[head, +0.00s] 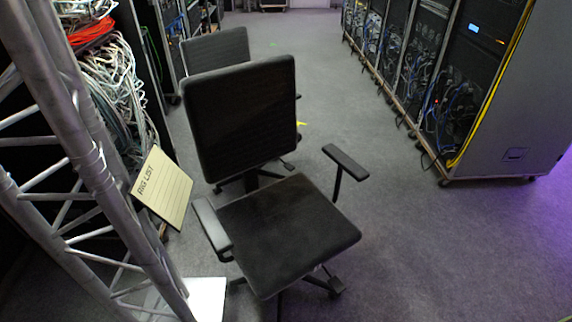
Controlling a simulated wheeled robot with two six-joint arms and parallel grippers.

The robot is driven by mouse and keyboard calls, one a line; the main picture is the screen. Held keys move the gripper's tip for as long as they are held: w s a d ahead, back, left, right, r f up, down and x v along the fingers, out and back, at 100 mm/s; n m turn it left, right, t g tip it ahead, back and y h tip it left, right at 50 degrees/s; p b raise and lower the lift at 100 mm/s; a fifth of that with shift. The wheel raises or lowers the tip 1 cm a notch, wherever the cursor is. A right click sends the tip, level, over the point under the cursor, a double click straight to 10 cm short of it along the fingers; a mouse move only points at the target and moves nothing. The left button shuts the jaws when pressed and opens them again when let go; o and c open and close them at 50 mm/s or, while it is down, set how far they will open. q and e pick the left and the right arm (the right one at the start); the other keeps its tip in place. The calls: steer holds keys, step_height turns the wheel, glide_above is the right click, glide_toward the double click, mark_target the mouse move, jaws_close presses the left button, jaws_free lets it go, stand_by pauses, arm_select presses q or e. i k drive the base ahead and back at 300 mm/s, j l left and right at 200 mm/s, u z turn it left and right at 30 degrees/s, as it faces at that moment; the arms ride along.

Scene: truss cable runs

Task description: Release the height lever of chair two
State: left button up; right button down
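A black office chair (285,230) with armrests stands in the near middle, its seat toward me and its backrest (242,115) on the far side. A second dark chair (215,50) stands behind it, mostly hidden by that backrest. I see no number on either chair, so I cannot tell which is chair two. No height lever can be made out clearly; the underside of the near seat is hidden, with only parts of the wheeled base (326,284) showing below its right edge. Neither of my grippers is in view.
A metal truss (95,165) rises at the left, close to the near chair, with a "RIG LIST" card (162,188) beside it. Coiled cables (118,85) hang behind it. Cabled racks (450,85) line the right. Grey carpet (440,250) is clear right of the chair.

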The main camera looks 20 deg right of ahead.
mark_target(290, 167)
steer(key=z, duration=0.5)
steer(key=i+l+z, duration=0.1)
steer(key=l, duration=0.25)
steer(key=i+l+z, duration=0.1)
steer(key=l, duration=0.2)
steer(key=i+l+z, duration=0.15)
steer(key=l, duration=0.15)
steer(key=i+l+z, duration=0.45)
steer(key=l, duration=0.25)
steer(key=i+l+z, duration=0.45)
steer(key=i, duration=0.35)
steer(key=i+j+u, duration=0.1)
steer(key=i+u, duration=0.35)
steer(key=i+l+u, duration=0.15)
steer(key=i+u, duration=0.35)
steer(key=i+l+u, duration=0.3)
steer(key=i+u, duration=0.15)
steer(key=i, duration=0.15)
steer(key=i+u, duration=0.75)
steer(key=u, duration=0.15)
steer(key=i+l+u, duration=0.15)
steer(key=i+u, duration=0.3)
steer(key=i+l+u, duration=0.2)
steer(key=u, duration=0.25)
steer(key=l, duration=0.1)
